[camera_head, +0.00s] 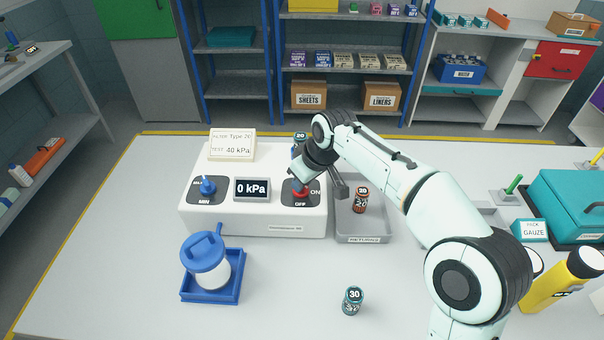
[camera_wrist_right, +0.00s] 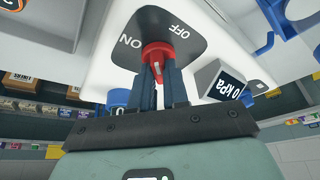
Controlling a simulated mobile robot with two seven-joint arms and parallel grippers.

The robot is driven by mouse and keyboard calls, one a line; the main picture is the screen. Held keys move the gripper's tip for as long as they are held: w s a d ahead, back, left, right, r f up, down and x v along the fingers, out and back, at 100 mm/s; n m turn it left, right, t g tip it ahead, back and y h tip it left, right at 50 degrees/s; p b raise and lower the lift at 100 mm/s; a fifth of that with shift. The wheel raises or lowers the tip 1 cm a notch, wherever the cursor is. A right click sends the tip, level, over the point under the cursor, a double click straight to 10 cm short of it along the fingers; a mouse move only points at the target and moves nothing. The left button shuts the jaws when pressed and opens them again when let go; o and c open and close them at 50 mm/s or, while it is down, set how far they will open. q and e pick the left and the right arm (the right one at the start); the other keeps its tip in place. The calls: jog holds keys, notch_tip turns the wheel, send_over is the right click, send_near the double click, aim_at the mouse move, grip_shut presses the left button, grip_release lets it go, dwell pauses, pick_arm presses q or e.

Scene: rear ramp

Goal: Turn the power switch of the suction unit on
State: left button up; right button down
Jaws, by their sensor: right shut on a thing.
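The suction unit (camera_head: 255,222) is a white box on the table. Its display (camera_head: 252,189) reads 0 kPa. On its right side, a red power switch knob (camera_head: 301,192) sits on a dark plate marked ON at the right and OFF at the front. My right gripper (camera_head: 298,182) reaches down over the knob. In the right wrist view its fingers (camera_wrist_right: 158,75) are shut on the red knob (camera_wrist_right: 156,50), below the ON and OFF labels. The fingers partly hide the knob, and I cannot tell which label it points to. My left gripper is out of view.
A blue dial (camera_head: 208,186) marked MIN is on the unit's left. A card (camera_head: 232,145) behind reads 40 kPa. A blue-lidded jar (camera_head: 207,262) stands in front. A grey RETURNS tray (camera_head: 362,233) holding a bottle adjoins the right. Another small bottle (camera_head: 352,300) stands at the front.

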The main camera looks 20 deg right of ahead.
jog(key=n+p, duration=0.1)
jog(key=n+y, duration=0.1)
jog(key=n, duration=0.1)
jog(key=n+g+p, duration=0.1)
jog(key=shift+w+d+r+n+y+p, duration=0.1)
jog(key=shift+d+r+n+y+p, duration=0.15)
jog(key=shift+n+y+p, duration=0.1)
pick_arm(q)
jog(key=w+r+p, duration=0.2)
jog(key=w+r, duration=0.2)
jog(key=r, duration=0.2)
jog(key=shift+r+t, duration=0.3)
pick_arm(e)
jog(key=shift+w+f+n+g+y, duration=0.1)
jog(key=shift+n+g+y, duration=0.2)
jog(key=shift+n, duration=0.75)
jog(key=shift+n+g+y, duration=0.1)
jog(key=shift+n+g, duration=0.3)
jog(key=shift+n, duration=0.6)
jog(key=c, duration=1.1)
grip_release()
jog(key=shift+f, duration=0.1)
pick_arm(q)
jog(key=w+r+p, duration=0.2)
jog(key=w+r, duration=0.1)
pick_arm(e)
jog(key=v, duration=1.3)
jog(key=shift+r, duration=0.2)
